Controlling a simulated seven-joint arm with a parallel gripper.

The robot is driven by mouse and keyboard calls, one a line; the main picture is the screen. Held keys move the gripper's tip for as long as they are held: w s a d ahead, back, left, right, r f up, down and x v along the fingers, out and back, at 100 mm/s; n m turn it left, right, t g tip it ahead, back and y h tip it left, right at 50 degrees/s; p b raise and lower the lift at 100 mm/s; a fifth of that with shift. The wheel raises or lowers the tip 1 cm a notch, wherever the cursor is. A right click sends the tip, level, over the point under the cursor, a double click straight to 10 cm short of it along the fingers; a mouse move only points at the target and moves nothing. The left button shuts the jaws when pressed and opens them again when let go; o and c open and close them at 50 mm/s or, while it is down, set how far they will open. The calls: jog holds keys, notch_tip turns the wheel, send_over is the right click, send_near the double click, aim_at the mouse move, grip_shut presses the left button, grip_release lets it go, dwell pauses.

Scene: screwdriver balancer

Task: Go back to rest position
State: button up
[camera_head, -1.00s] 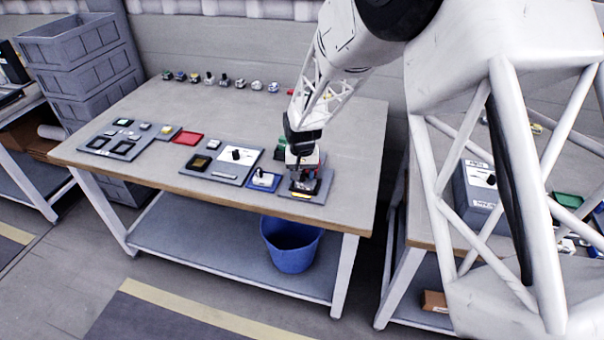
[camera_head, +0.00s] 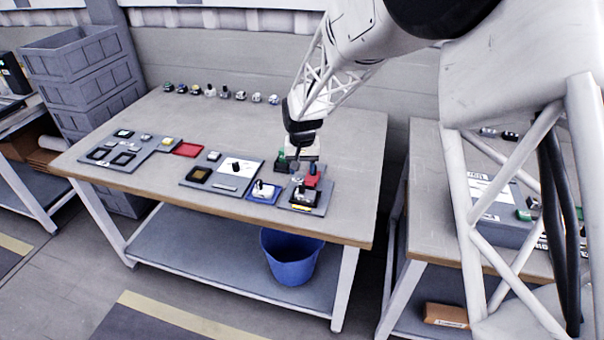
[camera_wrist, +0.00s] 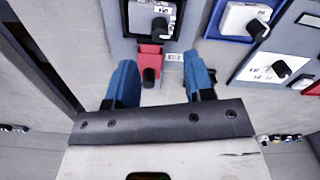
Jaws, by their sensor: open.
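My gripper (camera_head: 298,152) hangs above the right end of the workbench (camera_head: 345,150), behind the rightmost grey tray (camera_head: 299,208). In the wrist view its two blue fingers (camera_wrist: 160,76) are spread apart with nothing held between them. A red block (camera_head: 311,180) with a black knob stands just behind that tray; it also shows in the wrist view (camera_wrist: 149,55), ahead of the fingers. A black holder (camera_wrist: 133,30) with a light metal part lies on the tray. My wrist partly hides what lies behind it in the head view.
A blue tray (camera_head: 263,196) with a white switch part lies left of the grey one. More grey trays (camera_head: 190,183) and a red tray (camera_head: 188,149) lie further left. Several small parts line the bench's back edge. A green piece (camera_head: 281,158) stands close beside my gripper.

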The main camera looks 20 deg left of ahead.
jog(key=shift+r, duration=0.2)
dwell(0.4)
jog(key=shift+d+r, duration=0.2)
jog(key=shift+d, duration=0.05)
jog(key=s+d+r+m, duration=0.1)
jog(key=s+d+r, duration=0.3)
jog(key=d+r, duration=0.3)
jog(key=s+d+r+t, duration=0.1)
jog(key=s+d+r, duration=0.35)
jog(key=d, duration=0.45)
jog(key=s+d+r+m, duration=0.1)
jog(key=s+d+r, duration=0.4)
jog(key=d, duration=0.4)
jog(key=s+d+r, duration=0.1)
jog(key=s+d, duration=0.3)
jog(key=s, duration=0.3)
jog(key=s+d+m+t, duration=0.1)
jog(key=s+d, duration=0.4)
jog(key=s, duration=0.3)
jog(key=s+d+r, duration=0.1)
jog(key=s+d, duration=0.4)
jog(key=s, duration=0.3)
jog(key=shift+r+t, duration=0.3)
jog(key=shift+r, duration=0.05)
